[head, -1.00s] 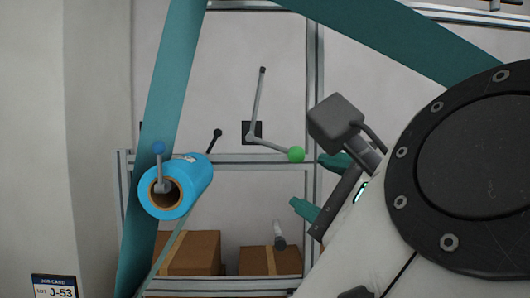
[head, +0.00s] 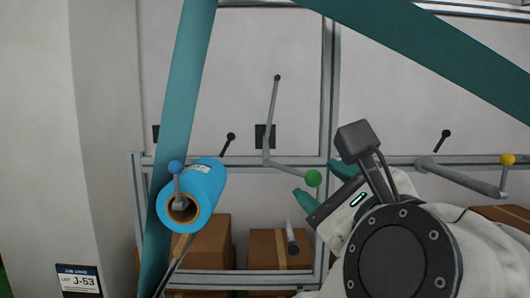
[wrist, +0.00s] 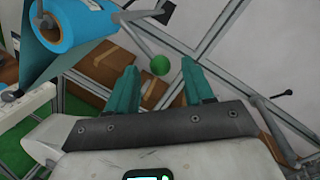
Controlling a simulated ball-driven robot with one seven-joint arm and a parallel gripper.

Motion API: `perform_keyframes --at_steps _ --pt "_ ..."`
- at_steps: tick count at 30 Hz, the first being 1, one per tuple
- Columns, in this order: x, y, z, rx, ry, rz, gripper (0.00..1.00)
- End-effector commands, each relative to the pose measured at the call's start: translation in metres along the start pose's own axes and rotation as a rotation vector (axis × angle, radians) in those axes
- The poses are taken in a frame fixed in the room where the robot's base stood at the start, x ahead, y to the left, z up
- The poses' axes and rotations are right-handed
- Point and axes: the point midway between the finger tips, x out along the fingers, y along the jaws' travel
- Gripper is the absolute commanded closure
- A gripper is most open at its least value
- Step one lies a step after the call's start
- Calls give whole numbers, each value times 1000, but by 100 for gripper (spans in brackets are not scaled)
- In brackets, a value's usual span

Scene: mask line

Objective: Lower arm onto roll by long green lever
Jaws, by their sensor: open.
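The long grey lever with a green ball end (head: 313,178) sticks out from a pivot on the rear frame. Its thin rod (head: 271,115) rises from the pivot. My gripper (head: 315,182) is open, with teal fingers pointing at the green ball. In the head view the ball appears between the fingertips. In the wrist view the green ball (wrist: 160,64) lies just beyond the gap between the fingers, which hold nothing. The blue roll (head: 207,186) with a brown core is left of the gripper. A short blue-ball lever (head: 176,168) overlaps its front. I cannot tell which part is the arm.
A wide teal web (head: 186,90) runs down past the roll, and another strip (head: 440,50) crosses the upper right. A yellow-ball lever (head: 507,160) is at right. Cardboard boxes (head: 281,249) stand low behind the frame rail (head: 230,161). A grey cylinder end (head: 291,238) hangs below the green ball.

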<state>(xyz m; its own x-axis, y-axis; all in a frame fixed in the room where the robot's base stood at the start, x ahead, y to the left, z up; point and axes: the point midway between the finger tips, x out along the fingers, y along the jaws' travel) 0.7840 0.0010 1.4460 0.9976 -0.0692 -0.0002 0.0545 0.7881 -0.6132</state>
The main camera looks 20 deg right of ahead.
Motion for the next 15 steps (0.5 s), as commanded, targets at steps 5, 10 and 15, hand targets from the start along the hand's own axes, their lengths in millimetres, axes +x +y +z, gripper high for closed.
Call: perform_keyframes --at_steps 5,10,15 --pt "30 0 0 -3 3 3 48" --pt "48 0 0 -1 2 2 48" --pt "54 0 0 -1 1 1 48"
